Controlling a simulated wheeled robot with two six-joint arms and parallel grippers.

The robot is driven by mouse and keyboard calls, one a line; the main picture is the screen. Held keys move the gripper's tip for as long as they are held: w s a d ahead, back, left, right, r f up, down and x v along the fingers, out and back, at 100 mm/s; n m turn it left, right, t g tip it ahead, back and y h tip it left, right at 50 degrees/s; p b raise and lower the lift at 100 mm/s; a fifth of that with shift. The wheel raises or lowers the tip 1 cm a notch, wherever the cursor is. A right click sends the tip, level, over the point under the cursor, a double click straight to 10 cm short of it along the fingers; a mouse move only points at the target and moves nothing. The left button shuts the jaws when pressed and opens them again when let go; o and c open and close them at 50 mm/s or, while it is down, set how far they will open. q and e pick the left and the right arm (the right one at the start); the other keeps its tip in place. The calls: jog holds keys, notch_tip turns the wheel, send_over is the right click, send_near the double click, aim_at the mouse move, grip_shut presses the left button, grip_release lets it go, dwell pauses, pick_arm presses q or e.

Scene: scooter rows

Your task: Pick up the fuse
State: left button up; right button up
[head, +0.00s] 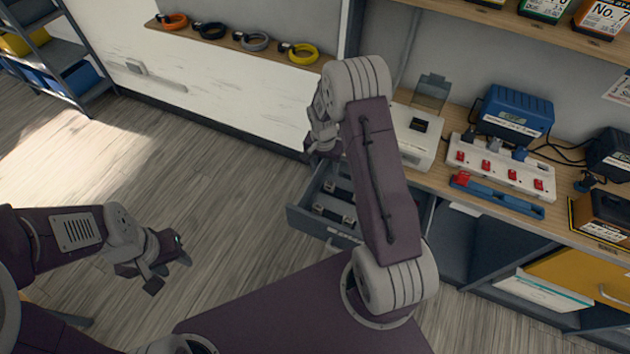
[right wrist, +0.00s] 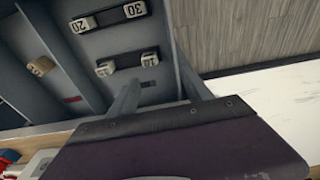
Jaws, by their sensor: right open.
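Dark fuses with pale numbered ends lie in an open grey drawer (head: 302,218). In the right wrist view, one fuse (right wrist: 110,17) has ends marked 20 and 30. Another fuse (right wrist: 127,65) lies closer to my fingers, its end markings hard to read. A tan fuse end (right wrist: 40,66) shows in a compartment at the left. My right gripper (head: 321,143) is above the back of the drawer. In the right wrist view its fingers (right wrist: 157,68) are apart, with nothing visibly held. My left gripper (head: 168,272) is open and empty over the floor, far from the drawer.
A bench (head: 430,180) above the drawer carries a white device (head: 413,140), a power strip with red switches (head: 500,168) and a blue box (head: 517,110). The floor at the left is clear.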

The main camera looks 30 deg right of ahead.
jog(key=s+d, duration=0.2)
jog(key=b, duration=0.3)
send_over(329, 184)
notch_tip(329, 184, down, 5)
jog(key=shift+s+a, duration=0.15)
jog(key=shift+d+f, duration=0.1)
jog(key=shift+d, duration=0.1)
notch_tip(329, 184, down, 4)
jog(key=b, duration=0.4)
jog(key=shift+f, duration=0.25)
jog(key=shift+w+f, duration=0.2)
jog(key=shift+f, duration=0.1)
jog(key=shift+r, duration=0.2)
pick_arm(q)
notch_tip(329, 184, down, 7)
jog(key=s, duration=0.1)
jog(key=shift+d+r, duration=0.2)
jog(key=shift+d, duration=0.25)
pick_arm(e)
grip_shut()
